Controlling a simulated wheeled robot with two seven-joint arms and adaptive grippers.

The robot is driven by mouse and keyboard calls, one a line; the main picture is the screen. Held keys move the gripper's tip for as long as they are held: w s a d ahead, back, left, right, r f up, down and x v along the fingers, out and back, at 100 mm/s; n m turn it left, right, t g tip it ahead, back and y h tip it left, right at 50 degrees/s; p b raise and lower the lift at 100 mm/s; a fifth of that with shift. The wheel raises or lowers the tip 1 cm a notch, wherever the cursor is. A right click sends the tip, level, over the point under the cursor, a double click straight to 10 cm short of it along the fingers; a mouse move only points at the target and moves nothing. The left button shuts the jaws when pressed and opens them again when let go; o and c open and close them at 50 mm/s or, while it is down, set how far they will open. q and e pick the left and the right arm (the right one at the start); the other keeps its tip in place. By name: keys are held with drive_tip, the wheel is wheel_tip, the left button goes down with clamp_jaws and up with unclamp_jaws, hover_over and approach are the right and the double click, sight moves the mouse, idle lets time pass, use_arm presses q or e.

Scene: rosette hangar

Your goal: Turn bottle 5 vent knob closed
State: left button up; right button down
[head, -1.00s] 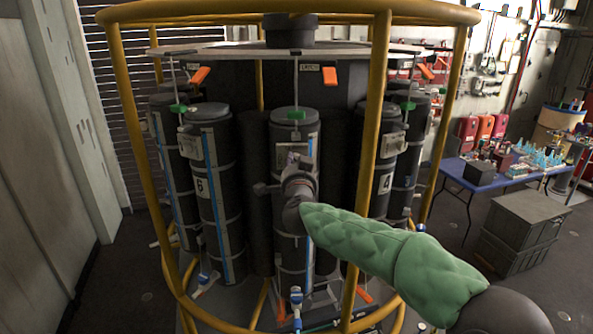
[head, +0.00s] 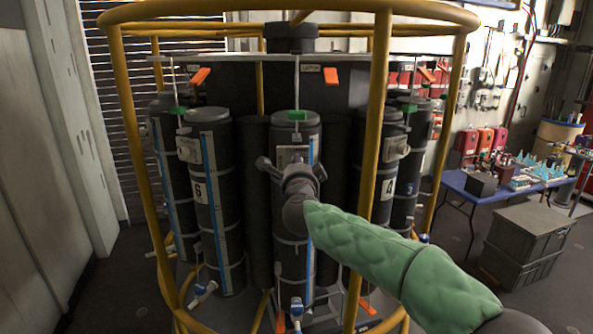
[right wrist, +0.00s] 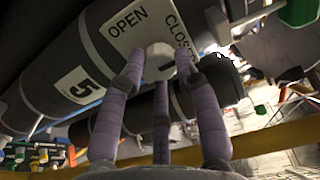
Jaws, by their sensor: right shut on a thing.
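Bottle 5 is the dark grey upright cylinder (head: 291,262) in the middle of the head view, with a blue strip down its front. In the right wrist view its number 5 label (right wrist: 78,86) and a white plate reading OPEN and CLOSE (right wrist: 126,22) show, the last letters partly covered. The pale vent knob (right wrist: 160,56) sits at that plate, a dark mark on its face. My right gripper (head: 290,168) is at the upper front of the bottle. In the right wrist view its purple-grey fingers (right wrist: 158,76) are closed around the knob. My left gripper is not in view.
A yellow tubular frame (head: 376,150) surrounds the bottle rack, with one post just right of my arm. Bottle 6 (head: 212,235) stands left and bottle 4 (head: 386,168) right. A blue table (head: 480,190) and grey crates (head: 522,240) stand at the right.

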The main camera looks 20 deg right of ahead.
drive_tip(key=shift+d+r+m, duration=0.25)
drive_tip(key=shift+r+m, duration=0.05)
drive_tip(key=shift+r, duration=0.05)
drive_tip(key=c, duration=1)
unclamp_jaws()
drive_tip(key=shift+o, duration=0.5)
drive_tip(key=shift+s+d+f, duration=0.1)
drive_tip(key=shift+d+f, duration=0.05)
drive_tip(key=shift+f, duration=0.05)
drive_tip(key=shift+a+f, duration=0.1)
drive_tip(key=shift+a, duration=0.1)
drive_tip(key=v, duration=1.2)
